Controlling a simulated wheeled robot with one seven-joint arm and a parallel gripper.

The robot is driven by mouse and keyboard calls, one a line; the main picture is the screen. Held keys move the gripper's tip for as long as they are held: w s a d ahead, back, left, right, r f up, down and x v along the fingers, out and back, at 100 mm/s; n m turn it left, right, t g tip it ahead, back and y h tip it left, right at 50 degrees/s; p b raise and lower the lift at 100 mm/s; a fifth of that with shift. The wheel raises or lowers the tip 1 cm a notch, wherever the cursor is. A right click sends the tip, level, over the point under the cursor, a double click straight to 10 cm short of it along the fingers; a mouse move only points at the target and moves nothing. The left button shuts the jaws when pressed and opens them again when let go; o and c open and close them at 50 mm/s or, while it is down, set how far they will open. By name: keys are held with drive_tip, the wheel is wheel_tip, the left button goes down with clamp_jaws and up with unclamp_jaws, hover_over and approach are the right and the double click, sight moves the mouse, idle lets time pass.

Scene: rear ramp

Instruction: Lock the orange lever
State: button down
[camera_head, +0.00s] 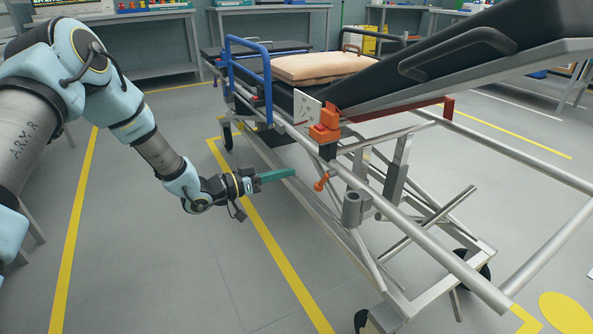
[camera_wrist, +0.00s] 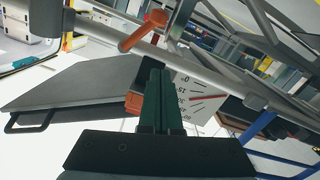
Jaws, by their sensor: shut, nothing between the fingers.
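The orange lever (camera_head: 321,182) hangs below the near side rail of the stretcher, under an orange block. It also shows in the wrist view as an orange handle (camera_wrist: 143,30) slanting across a metal rail near the top. My gripper (camera_head: 291,172) is left of the lever, at about its height, with its green fingers pointing towards the stretcher. In the wrist view the fingers (camera_wrist: 155,75) are together with nothing between them, and the lever is beyond their tips. A gap shows between the fingertips and the lever in the head view.
The stretcher's orange block (camera_head: 325,126) and white angle scale (camera_head: 306,110) sit above the lever. The raised black backrest (camera_head: 460,60) overhangs at upper right. The metal side rail (camera_head: 420,245) runs towards the front right. Floor left of the stretcher is clear.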

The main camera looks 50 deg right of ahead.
drive_tip(key=shift+v, duration=2.25)
drive_tip(key=shift+w, duration=0.1)
drive_tip(key=w+a+r+n+t+y, duration=0.1)
drive_tip(key=w+a+n+t+y, duration=0.1)
drive_tip(key=w+a+t, duration=0.55)
drive_tip(key=w+a+r+n+t+y, duration=0.1)
drive_tip(key=w+a+n+t+y, duration=0.2)
drive_tip(key=w, duration=0.7)
drive_tip(key=w+a+r+n+t+y, duration=0.1)
drive_tip(key=a+n+y, duration=0.1)
drive_tip(key=a, duration=0.6)
drive_tip(key=w+a+r+n+y, duration=0.2)
drive_tip(key=a+y, duration=0.1)
drive_tip(key=a, duration=0.6)
drive_tip(key=w+a+r+n+t+y, duration=0.1)
drive_tip(key=a+n+y, duration=0.1)
drive_tip(key=a, duration=0.6)
drive_tip(key=s+a+r+n+g+y, duration=0.2)
drive_tip(key=s+a+n, duration=0.1)
drive_tip(key=s+a, duration=0.55)
drive_tip(key=s+a+r+n+g+y, duration=0.2)
drive_tip(key=s+a+n, duration=0.2)
drive_tip(key=s+a, duration=0.4)
wheel_tip(320, 180, up, 24)
drive_tip(key=w+p, duration=0.1)
drive_tip(key=p, duration=2.3)
drive_tip(key=shift+a, duration=0.2)
